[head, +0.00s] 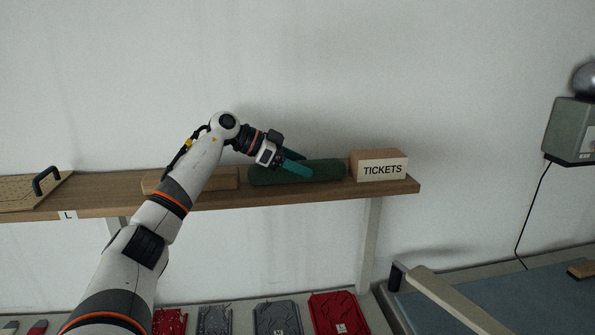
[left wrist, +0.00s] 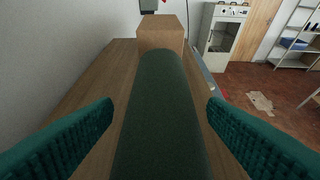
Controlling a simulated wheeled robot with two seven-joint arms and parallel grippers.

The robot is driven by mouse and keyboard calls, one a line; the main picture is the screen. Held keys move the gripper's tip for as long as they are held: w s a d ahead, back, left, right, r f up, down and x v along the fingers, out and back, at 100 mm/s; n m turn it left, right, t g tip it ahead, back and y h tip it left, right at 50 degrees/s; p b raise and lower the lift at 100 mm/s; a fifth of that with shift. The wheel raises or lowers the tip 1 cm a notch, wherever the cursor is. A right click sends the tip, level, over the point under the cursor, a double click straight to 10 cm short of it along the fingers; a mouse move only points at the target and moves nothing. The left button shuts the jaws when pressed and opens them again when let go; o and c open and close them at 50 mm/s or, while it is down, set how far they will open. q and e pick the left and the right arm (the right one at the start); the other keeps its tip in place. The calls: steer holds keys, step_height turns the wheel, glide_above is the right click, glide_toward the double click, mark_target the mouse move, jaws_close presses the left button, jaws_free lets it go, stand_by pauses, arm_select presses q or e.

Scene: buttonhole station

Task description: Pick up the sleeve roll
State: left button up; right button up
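The sleeve roll (head: 318,171) is a long dark green padded roll lying on the wooden shelf, just left of the tickets box. It also shows in the left wrist view (left wrist: 158,110), running lengthwise away from the camera. My left gripper (head: 298,162) is at the roll on the shelf, its teal fingers apart. In the left wrist view the fingers (left wrist: 160,118) stand one on each side of the roll, with gaps between them and it. My right gripper is in neither view.
The shelf (head: 400,188) carries the TICKETS box (head: 380,166) at the roll's right end, a wooden block (head: 222,179) to its left and a board with a black handle (head: 30,190) at far left. The wall is close behind. Folded red and grey items (head: 277,318) lie below.

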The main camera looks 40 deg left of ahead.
mark_target(298, 162)
arm_select(q)
steer(key=c, duration=0.6)
steer(key=shift+r, duration=0.1)
steer(key=c, duration=0.3)
steer(key=shift+r, duration=0.1)
steer(key=shift+r, duration=0.55)
step_height(298, 162, up, 9)
steer(key=shift+f+b, duration=0.15)
steer(key=shift+b, duration=0.4)
